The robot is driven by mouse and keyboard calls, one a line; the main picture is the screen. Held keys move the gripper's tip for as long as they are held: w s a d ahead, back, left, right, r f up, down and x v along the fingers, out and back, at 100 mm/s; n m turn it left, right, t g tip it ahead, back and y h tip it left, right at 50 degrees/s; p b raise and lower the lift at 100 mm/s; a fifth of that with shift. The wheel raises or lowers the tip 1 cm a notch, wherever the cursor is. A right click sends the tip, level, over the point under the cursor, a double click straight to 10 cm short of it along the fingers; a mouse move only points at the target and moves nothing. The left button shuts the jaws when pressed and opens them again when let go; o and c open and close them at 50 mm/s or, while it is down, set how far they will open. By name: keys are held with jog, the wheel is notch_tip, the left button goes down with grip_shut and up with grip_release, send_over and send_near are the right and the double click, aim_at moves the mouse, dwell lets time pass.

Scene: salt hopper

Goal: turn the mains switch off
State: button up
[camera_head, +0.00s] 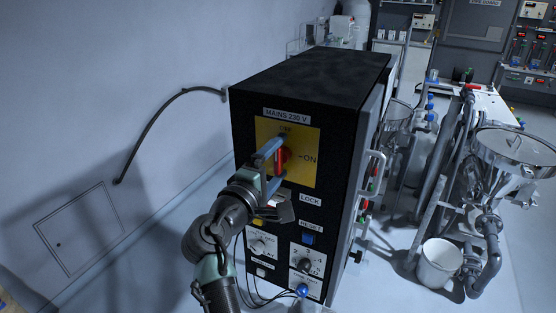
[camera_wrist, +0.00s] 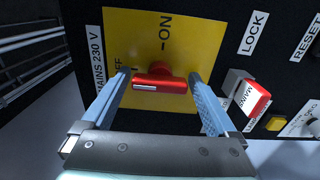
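The mains switch has a red handle (camera_head: 281,161) on a yellow plate (camera_head: 308,144) on the black cabinet's front, under the label MAINS 230 V. In the head view OFF is at the top of the plate and ON at the right. The handle also shows in the wrist view (camera_wrist: 160,83), its bar lying along the OFF direction, with its white-marked end toward OFF. My gripper (camera_wrist: 160,77) is open, with its blue fingers at the two ends of the handle and small gaps seeming to remain. In the head view my gripper (camera_head: 280,158) partly covers the handle.
A red-and-white MAINS tag (camera_wrist: 254,97) sits by the LOCK label (camera_wrist: 254,33), beside one finger. Below are a blue RESET button (camera_head: 308,239) and rotary knobs (camera_head: 305,264). The cabinet (camera_head: 310,75) has a side handle (camera_head: 376,165). Pipework and a steel hopper (camera_head: 515,150) stand right.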

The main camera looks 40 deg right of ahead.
jog(key=shift+s+a+f+b, duration=0.15)
jog(key=shift+a+b, duration=0.15)
jog(key=shift+a, duration=0.25)
jog(key=b+v, duration=0.4)
jog(key=v, duration=0.8)
jog(key=shift+s+d, duration=0.1)
